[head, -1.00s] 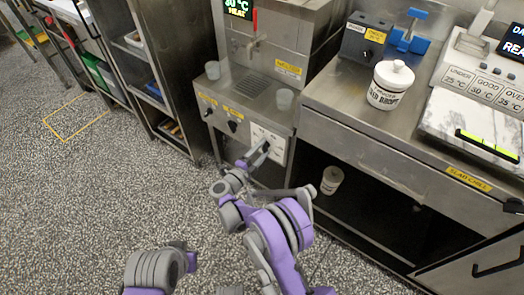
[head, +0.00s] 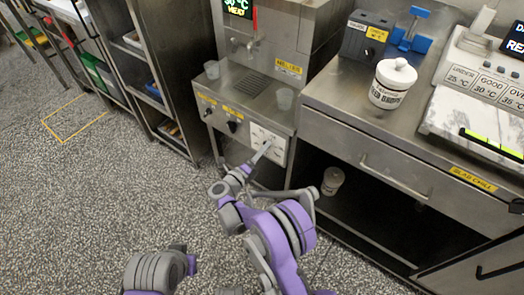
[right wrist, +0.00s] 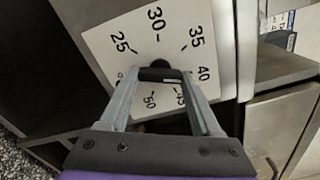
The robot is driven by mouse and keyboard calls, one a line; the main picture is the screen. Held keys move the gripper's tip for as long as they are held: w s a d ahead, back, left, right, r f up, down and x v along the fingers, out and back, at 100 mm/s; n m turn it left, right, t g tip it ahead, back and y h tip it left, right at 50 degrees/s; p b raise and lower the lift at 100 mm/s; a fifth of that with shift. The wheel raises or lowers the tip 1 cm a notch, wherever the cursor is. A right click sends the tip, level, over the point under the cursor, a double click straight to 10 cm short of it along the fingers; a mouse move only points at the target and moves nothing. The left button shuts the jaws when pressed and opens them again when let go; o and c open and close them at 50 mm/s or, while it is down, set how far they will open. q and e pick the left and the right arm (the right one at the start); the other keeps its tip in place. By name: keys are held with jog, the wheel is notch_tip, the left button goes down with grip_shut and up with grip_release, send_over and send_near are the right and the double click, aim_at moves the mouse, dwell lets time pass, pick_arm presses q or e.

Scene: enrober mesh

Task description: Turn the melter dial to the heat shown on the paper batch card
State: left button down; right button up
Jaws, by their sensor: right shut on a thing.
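The melter (head: 262,50) stands at the upper middle of the head view. On its lower front is a white dial plate (head: 272,140), printed with numbers including 25, 30, 35, 40 and 50 in the right wrist view (right wrist: 118,32). The black melter dial (right wrist: 160,73) sits at the plate's middle. My right gripper (head: 264,148) is at the plate. In the right wrist view, its fingers (right wrist: 160,78) are closed on the dial from both sides. The fingers hide part of the dial, and I cannot tell where it points. I cannot make out the batch card. My left gripper is not in view.
The melter's lit display (head: 238,6) is cut off at the top. A lidded white jar (head: 391,84) stands on the steel counter to the right. Another pot (head: 332,181) sits on the shelf below. The floor at left is clear.

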jog(key=shift+f, duration=0.1)
dwell(0.3)
jog(key=o, duration=1.4)
jog(key=p+v, duration=0.1)
jog(key=v, duration=1)
jog(key=shift+d, duration=0.1)
